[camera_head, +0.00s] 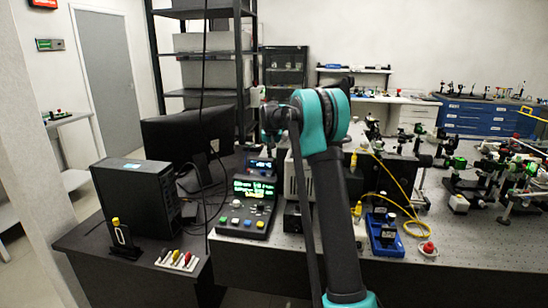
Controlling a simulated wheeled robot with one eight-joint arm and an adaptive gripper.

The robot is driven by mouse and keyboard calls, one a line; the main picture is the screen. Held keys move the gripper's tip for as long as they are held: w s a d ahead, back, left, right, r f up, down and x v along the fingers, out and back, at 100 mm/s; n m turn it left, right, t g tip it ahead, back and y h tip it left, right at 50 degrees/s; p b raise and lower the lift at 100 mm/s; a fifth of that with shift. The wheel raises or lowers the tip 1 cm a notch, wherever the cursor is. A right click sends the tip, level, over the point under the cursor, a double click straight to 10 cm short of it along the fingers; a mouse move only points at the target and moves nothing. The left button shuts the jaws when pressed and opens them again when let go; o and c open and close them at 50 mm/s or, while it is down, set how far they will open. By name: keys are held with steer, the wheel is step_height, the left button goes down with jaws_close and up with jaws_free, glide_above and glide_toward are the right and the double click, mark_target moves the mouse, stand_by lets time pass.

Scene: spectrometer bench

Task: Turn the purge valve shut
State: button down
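I cannot tell for certain which part is the purge valve. A blue unit (386,236) with small fittings on top stands on the optical bench (470,258), right of my arm. A red button or knob on a pale round base (428,248) sits right of it, near the bench's front edge. My arm rises through the middle of the view and bends at a teal joint. Dark parts at its far end (273,118) show left of that joint, above the bench; my gripper's fingers cannot be made out there. My arm hides part of the bench.
A console with a green display (253,190) stands left of my arm, near a monitor (188,138) and a black computer case (137,197). A yellow cable (408,200) loops over the bench. Many optical mounts (490,170) crowd the right side. Some front bench surface is clear.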

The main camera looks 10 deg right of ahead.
steer(key=c, duration=1.5)
jaws_free()
steer(key=shift+o, duration=0.2)
steer(key=v, duration=1.2)
steer(key=shift+w, duration=0.1)
